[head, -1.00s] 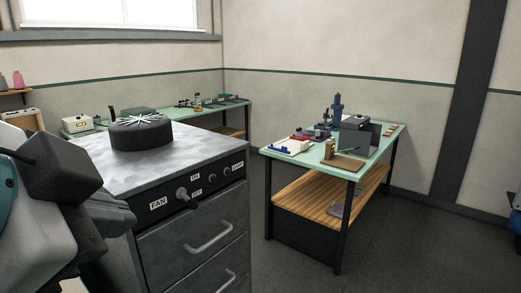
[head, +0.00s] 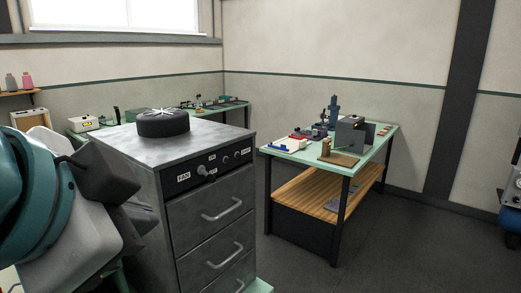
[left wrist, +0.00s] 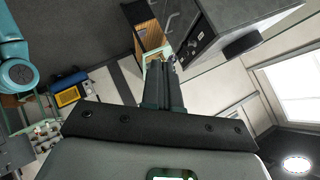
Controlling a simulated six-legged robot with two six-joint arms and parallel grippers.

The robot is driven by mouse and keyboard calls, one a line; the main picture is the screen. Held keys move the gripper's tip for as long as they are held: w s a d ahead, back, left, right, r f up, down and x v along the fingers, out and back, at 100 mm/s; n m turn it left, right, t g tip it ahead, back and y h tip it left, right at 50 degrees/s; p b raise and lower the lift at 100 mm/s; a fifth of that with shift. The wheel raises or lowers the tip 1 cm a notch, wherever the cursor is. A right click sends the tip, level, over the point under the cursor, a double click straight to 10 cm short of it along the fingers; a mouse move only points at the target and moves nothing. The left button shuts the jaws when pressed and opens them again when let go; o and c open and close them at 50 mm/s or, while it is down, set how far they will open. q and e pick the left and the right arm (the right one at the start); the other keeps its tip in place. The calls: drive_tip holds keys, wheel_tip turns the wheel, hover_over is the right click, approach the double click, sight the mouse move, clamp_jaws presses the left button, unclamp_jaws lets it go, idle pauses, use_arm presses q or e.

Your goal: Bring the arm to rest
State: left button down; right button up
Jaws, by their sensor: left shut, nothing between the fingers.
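My left gripper (head: 142,217) is at the left of the head view, in front of the left side of a grey metal cabinet (head: 150,150). Its dark fingers are together and empty, partly hidden by my own arm. In the left wrist view the fingers (left wrist: 161,70) are also closed, with nothing between them. The cabinet also shows at the top of the wrist view (left wrist: 210,40). I cannot tell how wide the gap between gripper and cabinet is. My right gripper is not in view.
The cabinet carries a dark round fan unit (head: 163,124), a front knob (head: 203,170) and drawer handles (head: 222,207). A green-topped bench (head: 300,157) with tools stands to the right. Another bench (head: 212,108) runs along the back wall. Floor (head: 400,230) is clear at the right.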

use_arm(q)
drive_tip(key=w+d+f+g, duration=0.2)
drive_tip(key=w+d+f, duration=0.5)
drive_tip(key=w+f, duration=0.15)
drive_tip(key=w+d+f+g, duration=0.2)
drive_tip(key=w+f, duration=0.1)
drive_tip(key=f, duration=1.1)
drive_tip(key=w+d+f+g, duration=0.1)
drive_tip(key=w+f+g, duration=0.15)
drive_tip(key=f, duration=1.15)
drive_tip(key=s+a+f+n+g+h, duration=0.1)
drive_tip(key=s+a+f+n, duration=0.15)
drive_tip(key=f, duration=0.75)
drive_tip(key=s+a+f+n+g+h, duration=0.1)
drive_tip(key=s+a+f+n, duration=0.15)
drive_tip(key=f, duration=0.75)
drive_tip(key=s+a+f+n, duration=0.2)
drive_tip(key=s+f+n, duration=0.1)
drive_tip(key=s+f, duration=0.3)
drive_tip(key=s+a+f+n+g+b, duration=0.1)
drive_tip(key=s+a+f+n, duration=0.1)
drive_tip(key=s+f+n, duration=0.2)
wheel_tip(320, 180, down, 3)
drive_tip(key=s, duration=0.3)
drive_tip(key=shift+a+r+h, duration=0.15)
drive_tip(key=shift+a+h, duration=0.15)
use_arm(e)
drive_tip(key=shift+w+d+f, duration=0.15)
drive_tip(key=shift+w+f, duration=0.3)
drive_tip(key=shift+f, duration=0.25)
